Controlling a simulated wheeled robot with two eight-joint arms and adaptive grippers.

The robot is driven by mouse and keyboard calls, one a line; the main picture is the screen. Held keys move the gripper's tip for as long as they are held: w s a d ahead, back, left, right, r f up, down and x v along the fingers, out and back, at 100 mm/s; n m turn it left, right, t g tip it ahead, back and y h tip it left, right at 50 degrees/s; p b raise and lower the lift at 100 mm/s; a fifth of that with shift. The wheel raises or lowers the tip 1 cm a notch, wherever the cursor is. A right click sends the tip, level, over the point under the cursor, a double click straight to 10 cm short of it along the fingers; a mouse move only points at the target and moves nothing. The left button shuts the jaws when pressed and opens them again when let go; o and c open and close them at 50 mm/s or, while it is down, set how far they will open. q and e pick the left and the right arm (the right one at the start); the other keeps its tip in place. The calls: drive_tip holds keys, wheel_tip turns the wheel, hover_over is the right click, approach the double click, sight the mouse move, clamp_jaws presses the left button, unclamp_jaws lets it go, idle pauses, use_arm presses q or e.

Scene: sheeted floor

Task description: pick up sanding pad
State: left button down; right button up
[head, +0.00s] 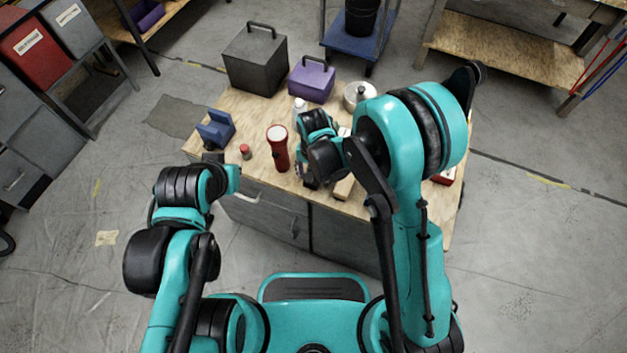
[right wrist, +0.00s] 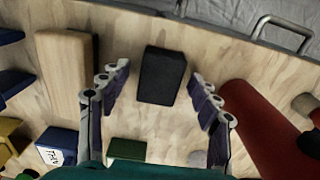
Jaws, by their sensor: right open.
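A black rectangular block (right wrist: 162,75), which looks like the sanding pad, lies on the plywood tabletop in the right wrist view. My right gripper (right wrist: 158,92) is open, with one finger to each side of the block and gaps between. In the head view my right gripper (head: 306,178) is over the front of the workbench, and my arm hides the block there. My left gripper (head: 214,158) is near the bench's left front edge, small and dark, and its fingers cannot be made out.
A red flashlight (head: 278,150) stands left of my right gripper; a wooden block (right wrist: 65,75) lies on its other side. A blue holder (head: 215,128), small red item (head: 245,151), dark box (head: 254,62), purple toolbox (head: 311,82) and silver pot (head: 359,96) share the bench.

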drive_tip(key=shift+f, duration=0.1)
drive_tip(key=shift+c, duration=0.9)
drive_tip(key=c, duration=1)
drive_tip(key=shift+o, duration=0.2)
drive_tip(key=shift+r+p, duration=0.45)
drive_tip(key=shift+r, duration=0.15)
drive_tip(key=r+p, duration=0.1)
drive_tip(key=r, duration=0.1)
drive_tip(key=w+r+p, duration=0.1)
drive_tip(key=r, duration=0.1)
drive_tip(key=shift+d, duration=0.2)
drive_tip(key=w+d+r+p, duration=0.3)
drive_tip(key=w+r, duration=0.2)
drive_tip(key=w, duration=0.5)
drive_tip(key=shift+d+r, duration=0.2)
drive_tip(key=shift+r, duration=0.2)
